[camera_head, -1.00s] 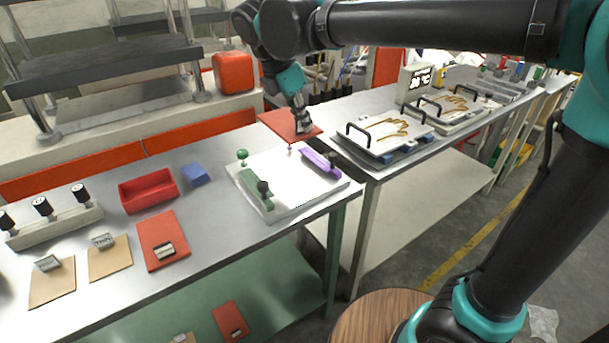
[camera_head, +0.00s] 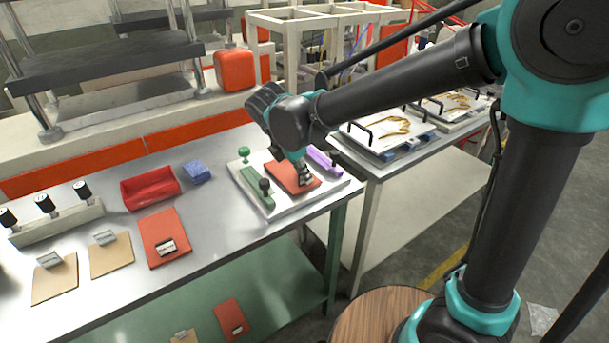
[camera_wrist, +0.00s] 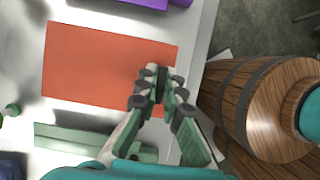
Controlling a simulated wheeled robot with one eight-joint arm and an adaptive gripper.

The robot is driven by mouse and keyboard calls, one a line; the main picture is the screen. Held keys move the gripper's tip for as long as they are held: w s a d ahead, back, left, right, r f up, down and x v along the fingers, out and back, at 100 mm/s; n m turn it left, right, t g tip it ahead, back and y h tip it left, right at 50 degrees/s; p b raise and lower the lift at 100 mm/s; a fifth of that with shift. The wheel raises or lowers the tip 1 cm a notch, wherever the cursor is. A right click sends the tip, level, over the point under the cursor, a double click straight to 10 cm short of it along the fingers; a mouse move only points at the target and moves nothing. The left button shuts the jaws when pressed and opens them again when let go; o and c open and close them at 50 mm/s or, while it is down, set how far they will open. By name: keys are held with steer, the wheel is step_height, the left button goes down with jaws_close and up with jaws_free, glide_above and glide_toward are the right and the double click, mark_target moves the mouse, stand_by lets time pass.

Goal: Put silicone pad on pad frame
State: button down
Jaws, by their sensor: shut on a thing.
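The orange-red silicone pad (camera_head: 284,176) is over the pad frame (camera_head: 302,202), a white plate with a green bar (camera_head: 260,190) and a purple bar (camera_head: 323,160). My gripper (camera_head: 304,178) is shut on the pad near its right edge. In the wrist view the pad (camera_wrist: 95,70) lies roughly flat between the green bar (camera_wrist: 90,140) and the purple bar (camera_wrist: 150,3). My gripper (camera_wrist: 156,82) covers part of its edge there. I cannot tell whether the pad touches the plate (camera_wrist: 198,25).
A second red pad (camera_head: 160,225) with a metal clip lies front left. A red bin (camera_head: 150,189) and a blue block (camera_head: 197,172) stand behind it.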

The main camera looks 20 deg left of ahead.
steer(key=shift+f, duration=0.3)
steer(key=c, duration=1.7)
jaws_free()
steer(key=shift+r, duration=0.15)
steer(key=v, duration=1.2)
steer(key=w+d+f+m+y, duration=0.15)
steer(key=d+f+m, duration=0.25)
steer(key=d, duration=0.4)
steer(key=w+d+f+m+g, duration=0.1)
steer(key=w+d+f+m, duration=0.2)
steer(key=d+m, duration=0.3)
steer(key=w+d+f+m, duration=0.2)
steer(key=d+f+m, duration=0.15)
steer(key=d, duration=0.55)
steer(key=s+d+f+m, duration=0.2)
steer(key=d+f+m, duration=0.1)
steer(key=d+m, duration=0.1)
steer(key=s+d+f+m+t+y, duration=0.1)
steer(key=s+d+f+m, duration=0.1)
steer(key=d+f+m, duration=0.2)
steer(key=s+d+f+m, duration=0.3)
steer(key=d+m, duration=0.3)
steer(key=d, duration=0.2)
steer(key=shift+s+d+f+m+t, duration=0.1)
steer(key=shift+d+f+m+t, duration=0.15)
steer(key=shift+d+f+t, duration=0.1)
